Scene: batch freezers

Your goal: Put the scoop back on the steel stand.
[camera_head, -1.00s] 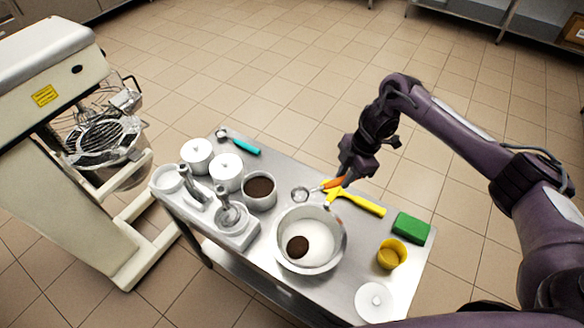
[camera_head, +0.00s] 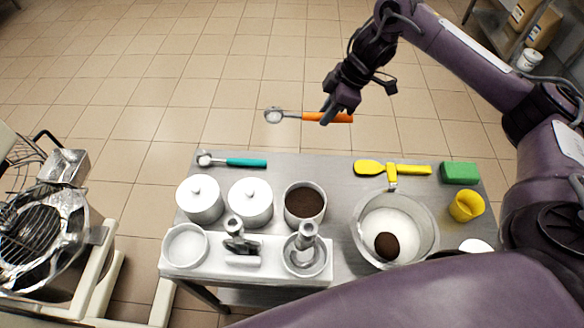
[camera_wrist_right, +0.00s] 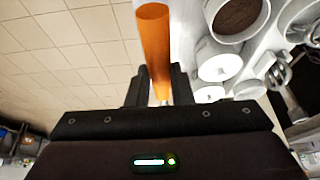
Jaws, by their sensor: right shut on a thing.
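My right gripper (camera_head: 334,108) is shut on the orange handle of a scoop (camera_head: 290,115). The scoop's round steel bowl points left, and it appears over the floor beyond the table's far edge. In the right wrist view the orange handle of the scoop (camera_wrist_right: 155,45) sits between the fingers of the right gripper (camera_wrist_right: 159,88); its bowl is hidden there. A pale base with upright steel pieces (camera_head: 245,262) stands at the table's near side; I cannot tell surely whether it is the steel stand. My left gripper is not in view.
The steel table (camera_head: 330,172) also holds a teal-handled scoop (camera_head: 240,162), two white lidded jars (camera_head: 250,203), a dark-filled container (camera_head: 305,203), a mixing bowl (camera_head: 422,212), a yellow spatula (camera_head: 400,168), a green sponge (camera_head: 460,172) and a yellow cup (camera_head: 466,206). A mixer stands left.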

